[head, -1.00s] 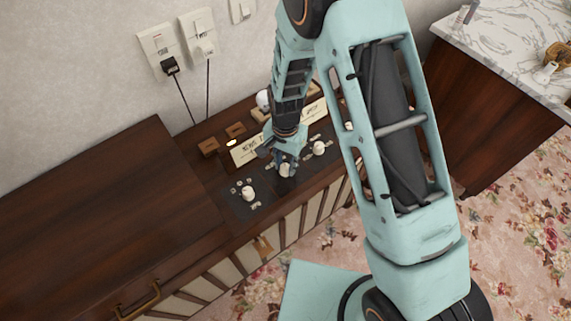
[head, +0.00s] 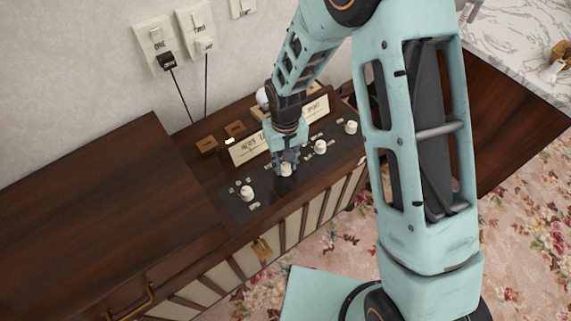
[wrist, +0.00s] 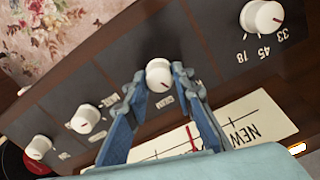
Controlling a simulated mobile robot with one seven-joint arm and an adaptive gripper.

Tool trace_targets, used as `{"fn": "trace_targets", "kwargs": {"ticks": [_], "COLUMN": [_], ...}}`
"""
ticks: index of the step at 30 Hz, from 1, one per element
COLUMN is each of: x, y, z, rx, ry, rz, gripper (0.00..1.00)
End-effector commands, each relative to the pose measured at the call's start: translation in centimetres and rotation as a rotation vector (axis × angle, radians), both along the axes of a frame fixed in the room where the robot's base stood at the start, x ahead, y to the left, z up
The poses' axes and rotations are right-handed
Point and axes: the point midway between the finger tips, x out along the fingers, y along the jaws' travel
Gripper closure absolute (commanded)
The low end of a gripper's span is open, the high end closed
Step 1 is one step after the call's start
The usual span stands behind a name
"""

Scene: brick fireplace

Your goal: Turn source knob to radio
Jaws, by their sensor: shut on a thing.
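Several white round knobs sit in a row on a dark panel along the wooden console. My gripper (head: 286,164) points down at the second knob from the left (head: 287,170). In the wrist view the blue fingers of my gripper (wrist: 158,80) are closed around the sides of that knob (wrist: 157,70). A red pointer line on it is aimed toward a small label (wrist: 165,101) whose word I cannot read surely. The leftmost knob in the head view (head: 247,193) stands free; in the wrist view it (wrist: 262,17) has marks 33, 45 and 78.
Two more knobs, the third (head: 320,147) and the fourth (head: 351,127), stand right of my gripper. A cream tuning dial (head: 262,146) lies behind the row. Wall plugs with cords (head: 167,61) are at the back. A marble-topped cabinet (head: 530,45) stands at right.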

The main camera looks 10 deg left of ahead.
Motion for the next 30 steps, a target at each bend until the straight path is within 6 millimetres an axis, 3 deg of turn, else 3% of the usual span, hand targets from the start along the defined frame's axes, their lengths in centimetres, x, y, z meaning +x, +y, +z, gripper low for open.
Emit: {"fn": "trace_targets", "kwargs": {"ticks": [9, 26, 27, 30], "x": [0.08, 0.06, 0.06, 0.05], "y": [0.02, 0.05, 0.05, 0.05], "z": [0.04, 0.08, 0.08, 0.07], "rx": [0.000, 0.000, 0.000, 0.000], "ry": [-0.002, -0.002, -0.002, -0.002], "rz": [0.132, 0.163, 0.163, 0.163], "gripper": [1.00, 1.00, 0.75, 0.64]}}
